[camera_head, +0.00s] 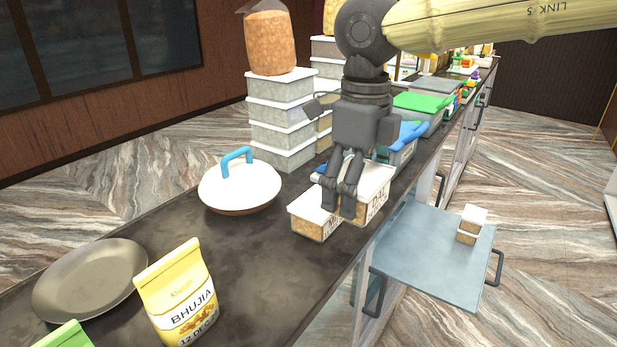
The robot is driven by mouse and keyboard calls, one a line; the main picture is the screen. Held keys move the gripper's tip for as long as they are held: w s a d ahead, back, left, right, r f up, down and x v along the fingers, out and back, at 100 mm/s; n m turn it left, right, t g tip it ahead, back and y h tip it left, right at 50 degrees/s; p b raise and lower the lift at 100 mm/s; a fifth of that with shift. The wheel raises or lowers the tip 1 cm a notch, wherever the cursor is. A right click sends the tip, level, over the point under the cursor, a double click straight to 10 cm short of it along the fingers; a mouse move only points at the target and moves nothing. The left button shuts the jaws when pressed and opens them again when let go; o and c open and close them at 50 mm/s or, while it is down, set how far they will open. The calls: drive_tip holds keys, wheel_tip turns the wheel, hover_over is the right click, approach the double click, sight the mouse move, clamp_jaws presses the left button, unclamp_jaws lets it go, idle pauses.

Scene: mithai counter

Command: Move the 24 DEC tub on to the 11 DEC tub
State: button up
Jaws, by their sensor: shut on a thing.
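Two white-lidded tubs stand close together at the counter's front edge under my gripper (339,207). The left tub (312,229) has a label that starts with "M" and is partly covered by my fingers. The right tub (377,203) has a label that reads "DAL". The dates on both are too small to read, so I cannot tell which is 24 DEC or 11 DEC. My gripper points down with its fingers close together, shut on one of these tubs. The fingers hide the contact, and I cannot tell whether that tub is raised.
A tall stack of tubs (280,122) bears a brown-filled bag (270,43). A white-lidded pan (240,188), a grey plate (90,281) and a Bhujia packet (180,295) stand on the left.

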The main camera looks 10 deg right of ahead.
drive_tip(key=shift+w+a+r+p, duration=0.4)
drive_tip(key=shift+w+a+p, duration=0.2)
drive_tip(key=shift+w+a, duration=0.2)
drive_tip(key=w+a, duration=0.1)
drive_tip(key=w, duration=0.1)
drive_tip(key=w+f+p, duration=0.1)
drive_tip(key=w, duration=0.2)
drive_tip(key=w+a+p, duration=0.1)
drive_tip(key=w, duration=0.2)
drive_tip(key=shift+w+a+f, duration=0.25)
drive_tip(key=shift+a+f, duration=0.05)
drive_tip(key=shift+f, duration=0.05)
drive_tip(key=shift+w+a+r+p, duration=0.1)
drive_tip(key=shift+a+p, duration=0.25)
drive_tip(key=shift+p, duration=0.1)
drive_tip(key=shift+w+a, duration=0.1)
drive_tip(key=shift+w, duration=0.1)
drive_tip(key=shift+w+a+f+p, duration=0.15)
drive_tip(key=shift+w+p, duration=0.1)
drive_tip(key=shift+w, duration=0.25)
drive_tip(key=shift+w+a+f+p, duration=0.1)
drive_tip(key=shift+w+p, duration=0.1)
drive_tip(key=shift+w, duration=0.3)
drive_tip(key=shift+s+d+f+p, duration=0.1)
drive_tip(key=shift+s+f+p, duration=0.1)
drive_tip(key=shift+f+p, duration=0.65)
drive_tip(key=shift+s+f, duration=0.1)
drive_tip(key=shift+f, duration=0.85)
drive_tip(key=shift+f, duration=0.1)
